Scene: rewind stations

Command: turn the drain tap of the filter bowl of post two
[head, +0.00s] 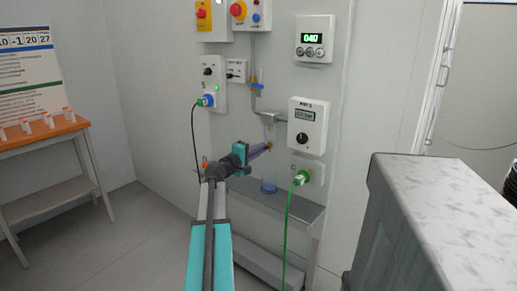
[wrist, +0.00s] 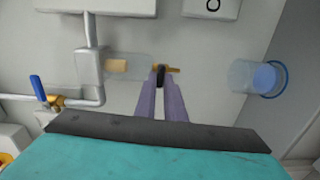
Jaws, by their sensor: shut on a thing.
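The clear filter bowl (wrist: 138,62) hangs under a grey housing on the wall pipe. An orange-tan element shows inside it. In the head view the bowl (head: 268,132) is just above my gripper. The brass drain tap (wrist: 172,69) with its black handle (wrist: 160,76) is at the bowl's bottom end. My gripper (wrist: 161,84) has its two purple fingers shut on the black handle. In the head view my gripper (head: 264,149) reaches the tap from the left and covers part of it.
A clear cup with blue content (head: 268,185) stands on a grey shelf (head: 290,208) below the tap. A blue-handled valve (head: 257,86) sits on the pipe above. A control box (head: 308,125) and a green plug with cable (head: 301,178) are close on the right.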

